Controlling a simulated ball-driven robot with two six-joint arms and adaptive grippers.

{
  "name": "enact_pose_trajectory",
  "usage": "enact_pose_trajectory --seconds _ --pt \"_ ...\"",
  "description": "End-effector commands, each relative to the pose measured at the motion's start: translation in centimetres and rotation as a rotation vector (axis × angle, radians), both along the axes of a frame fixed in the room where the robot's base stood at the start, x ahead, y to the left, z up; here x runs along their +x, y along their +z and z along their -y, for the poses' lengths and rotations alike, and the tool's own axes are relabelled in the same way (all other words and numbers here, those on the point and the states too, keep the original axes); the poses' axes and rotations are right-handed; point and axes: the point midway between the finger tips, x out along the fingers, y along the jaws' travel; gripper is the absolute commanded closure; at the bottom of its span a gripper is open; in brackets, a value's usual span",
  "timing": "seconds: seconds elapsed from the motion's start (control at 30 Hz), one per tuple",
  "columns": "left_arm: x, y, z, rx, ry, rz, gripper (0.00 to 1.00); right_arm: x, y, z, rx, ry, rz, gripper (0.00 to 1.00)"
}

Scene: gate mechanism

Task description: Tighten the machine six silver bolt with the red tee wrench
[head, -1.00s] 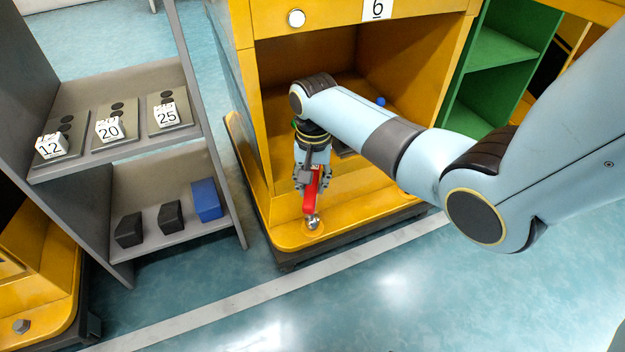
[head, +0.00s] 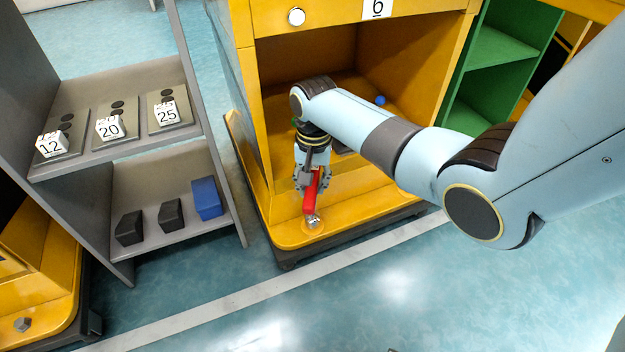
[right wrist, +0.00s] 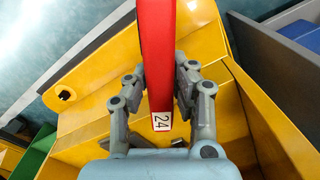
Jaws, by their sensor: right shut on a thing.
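My right gripper (head: 312,183) is shut on a red wrench (head: 310,198), low over the front ledge of the yellow machine (head: 350,218) marked 6. The wrench slants down, and its lower end meets the silver bolt (head: 313,222) on the ledge. I cannot tell how fully it seats there. In the right wrist view the red wrench (right wrist: 157,50) runs up between the fingers (right wrist: 158,82), with a white label reading 24 near its end; the bolt is not seen there. My left gripper is not in view.
A grey shelf (head: 140,165) at left holds white cubes marked 12, 20 and 25, two black blocks and a blue block (head: 207,198). A small blue ball (head: 380,100) shows inside the machine. The floor in front is clear.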

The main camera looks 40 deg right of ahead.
Motion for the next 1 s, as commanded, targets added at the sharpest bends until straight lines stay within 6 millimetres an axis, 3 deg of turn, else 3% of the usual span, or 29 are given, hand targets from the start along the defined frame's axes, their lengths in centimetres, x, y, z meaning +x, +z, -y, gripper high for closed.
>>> enact_pose_trajectory --seconds 1.0 --pt "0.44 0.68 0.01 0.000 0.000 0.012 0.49 0.03 -0.45 0.00 0.001 0.000 0.001 1.00"
